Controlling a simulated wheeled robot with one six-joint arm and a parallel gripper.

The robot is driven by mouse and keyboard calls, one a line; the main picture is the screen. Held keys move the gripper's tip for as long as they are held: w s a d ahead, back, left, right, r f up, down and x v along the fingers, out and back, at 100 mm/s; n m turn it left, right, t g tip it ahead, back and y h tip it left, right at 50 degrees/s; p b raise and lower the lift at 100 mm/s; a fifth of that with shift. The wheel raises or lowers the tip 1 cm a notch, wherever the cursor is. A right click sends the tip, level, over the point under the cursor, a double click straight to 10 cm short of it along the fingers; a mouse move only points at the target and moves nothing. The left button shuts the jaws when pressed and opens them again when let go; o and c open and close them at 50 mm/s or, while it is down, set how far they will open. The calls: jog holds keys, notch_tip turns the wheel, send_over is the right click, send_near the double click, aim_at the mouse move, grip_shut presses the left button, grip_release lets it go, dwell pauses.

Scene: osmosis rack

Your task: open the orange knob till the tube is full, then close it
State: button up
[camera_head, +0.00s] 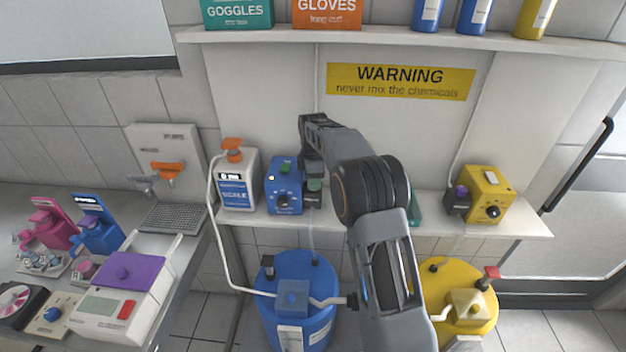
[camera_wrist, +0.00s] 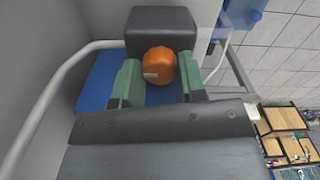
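The orange knob (camera_wrist: 160,65) shows in the wrist view, with a small pale mark on its left side. It sits in front of a black block, with blue surfaces behind. My gripper (camera_wrist: 160,88) has its two green fingertips on either side of the knob, very close to it. I cannot tell whether they touch it. In the head view my gripper (camera_head: 312,190) is at the right side of the blue box (camera_head: 284,186) on the shelf. The knob is hidden there. A thin pale tube (camera_head: 312,238) hangs below the shelf toward the blue barrel (camera_head: 298,325). Its fill level is too small to tell.
A white jug (camera_head: 236,180) with an orange pump stands left of the blue box. A yellow box (camera_head: 489,194) is at the shelf's right, above a yellow barrel (camera_head: 460,283). A white hose (camera_head: 218,240) runs from the jug to the blue barrel. A bench with lab devices is at left.

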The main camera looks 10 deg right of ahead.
jog(key=c, duration=0.5)
jog(key=shift+o, duration=0.2)
jog(key=shift+m+p, duration=0.65)
jog(key=shift+m, duration=2.15)
jog(key=o, duration=0.9)
